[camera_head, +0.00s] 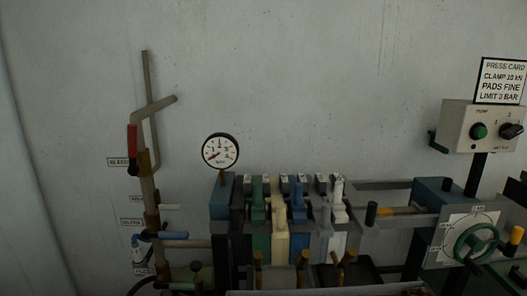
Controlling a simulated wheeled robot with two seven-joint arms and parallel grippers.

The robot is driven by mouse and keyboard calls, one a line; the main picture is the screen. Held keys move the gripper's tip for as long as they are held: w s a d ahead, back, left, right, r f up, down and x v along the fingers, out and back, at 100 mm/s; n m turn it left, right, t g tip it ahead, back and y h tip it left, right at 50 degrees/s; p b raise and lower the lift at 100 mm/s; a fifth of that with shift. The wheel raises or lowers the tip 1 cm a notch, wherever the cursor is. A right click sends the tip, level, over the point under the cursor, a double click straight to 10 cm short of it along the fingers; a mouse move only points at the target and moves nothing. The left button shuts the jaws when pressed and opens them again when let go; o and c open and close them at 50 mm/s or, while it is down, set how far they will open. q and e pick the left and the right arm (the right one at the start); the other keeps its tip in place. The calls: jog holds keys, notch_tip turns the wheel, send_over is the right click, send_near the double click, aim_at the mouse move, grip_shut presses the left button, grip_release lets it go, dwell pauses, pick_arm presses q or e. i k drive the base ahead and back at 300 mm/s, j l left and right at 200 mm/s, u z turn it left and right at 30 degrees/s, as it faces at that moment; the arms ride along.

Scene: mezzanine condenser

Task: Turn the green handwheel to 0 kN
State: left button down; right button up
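The green handwheel (476,244) is at the lower right of the head view. It sits in front of a white square dial plate (440,256) with a ring of small marks and labels, too small to read. The wheel covers part of the plate, and I cannot tell which mark it is set to. The plate is beside a blue block (432,192) at the right end of the press. Neither of my grippers can be made out in this view, and nothing is seen touching the wheel.
A sign (502,82) reads CLAMP 10 kN, above a control box (483,127) with a green button and a black knob. A yellow-capped handle (516,235) stands right of the wheel. A round gauge (220,151), coloured plates and pipework (148,190) are further left.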

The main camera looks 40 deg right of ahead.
aim_at(476, 245)
jog(key=z, duration=0.9)
